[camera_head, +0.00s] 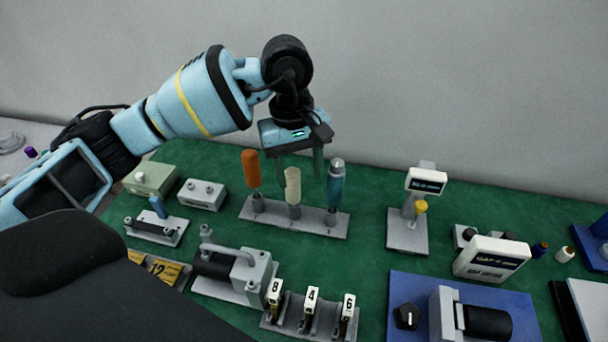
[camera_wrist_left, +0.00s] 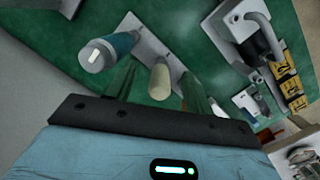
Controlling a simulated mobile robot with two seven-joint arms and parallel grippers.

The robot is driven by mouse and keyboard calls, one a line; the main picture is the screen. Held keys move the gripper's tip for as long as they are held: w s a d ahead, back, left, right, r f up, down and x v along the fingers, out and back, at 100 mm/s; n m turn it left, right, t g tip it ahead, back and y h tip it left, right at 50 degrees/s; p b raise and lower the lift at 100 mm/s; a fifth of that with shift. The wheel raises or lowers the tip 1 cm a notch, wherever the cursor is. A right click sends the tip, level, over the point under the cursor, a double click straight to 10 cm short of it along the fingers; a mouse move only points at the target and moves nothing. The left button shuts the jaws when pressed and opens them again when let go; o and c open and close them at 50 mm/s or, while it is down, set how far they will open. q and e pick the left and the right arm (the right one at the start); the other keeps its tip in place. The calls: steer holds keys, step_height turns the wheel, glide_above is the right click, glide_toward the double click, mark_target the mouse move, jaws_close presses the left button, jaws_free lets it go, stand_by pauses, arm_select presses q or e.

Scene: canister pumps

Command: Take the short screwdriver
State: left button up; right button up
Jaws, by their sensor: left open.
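A grey rack (camera_head: 318,226) on the green mat holds three upright screwdrivers. One has an orange handle (camera_head: 251,169), the middle one a cream handle (camera_head: 293,186), and the right one a blue handle (camera_head: 336,186) with a grey cap. The cream handle's top looks lowest; which one is called short is not marked. My right gripper is not in view.
A pump with a grey handle (camera_head: 235,275) and a stand with numbered tags 8, 4, 6 (camera_head: 310,318) are in front of the rack. A display stand (camera_head: 408,234) is to the right. Small boxes (camera_head: 201,194) are at left. A grey wall is behind.

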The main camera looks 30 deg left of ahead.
mark_target(291, 169)
arm_select(q)
steer(key=shift+t+y, duration=0.3)
steer(key=shift+y, duration=0.4)
steer(key=a, duration=0.1)
steer(key=w+a+r, duration=0.2)
steer(key=shift+a, duration=0.1)
steer(key=shift+s+f, duration=0.15)
steer(key=shift+f, duration=0.7)
steer(key=shift+f+p, duration=0.3)
steer(key=shift+f, duration=2.75)
steer(key=c, duration=1.1)
steer(key=shift+o, duration=0.2)
steer(key=shift+d+r, duration=0.2)
steer(key=shift+r, duration=4.85)
